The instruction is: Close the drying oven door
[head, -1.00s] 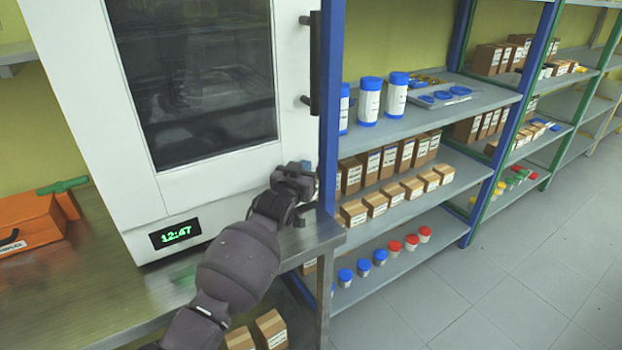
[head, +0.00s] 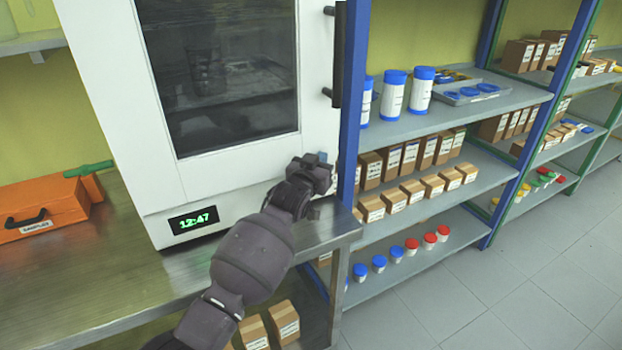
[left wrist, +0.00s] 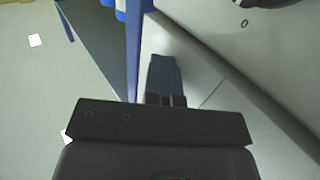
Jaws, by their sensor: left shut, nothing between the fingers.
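The white drying oven (head: 160,205) stands on a metal bench, with a green clock display (head: 193,220) at its lower front. Its door (head: 314,105) has a dark window and a black vertical handle (head: 338,55) at the right edge. The door looks flush with the body, though the gripper hides its lower right corner. My left gripper (head: 324,158) is shut and empty at that corner, below the handle. In the left wrist view its fingers (left wrist: 166,76) are together before a pale surface; contact cannot be told. My right gripper is not in view.
A blue-framed shelf (head: 355,110) with jars and boxes stands close to the oven's right. An orange case (head: 40,208) lies on the bench (head: 120,290) to the left. The floor (head: 520,290) at the right is clear.

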